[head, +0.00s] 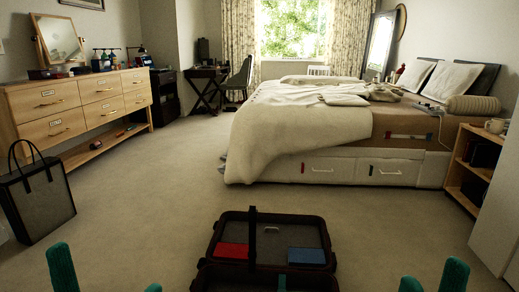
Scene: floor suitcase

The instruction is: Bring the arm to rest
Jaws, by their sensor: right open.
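My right gripper (432,281) shows at the bottom right edge, its two teal fingertips apart with nothing between them. My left gripper (107,280) shows at the bottom left edge, its teal fingertips wide apart and empty. The rest of both grippers and both arms is cut off by the lower picture edge. An open dark suitcase (325,238) lies on the floor between them, apart from both in the picture. Inside it are a red folded item (231,250) at the left and a blue one (306,255) at the right. Its near part is cut off.
A black tote bag (40,205) stands on the carpet at the left, before a wooden dresser (70,105). A bed (300,130) with drawers stands beyond the suitcase. A wooden shelf (463,190) is at the right. Carpet (150,190) around the suitcase is clear.

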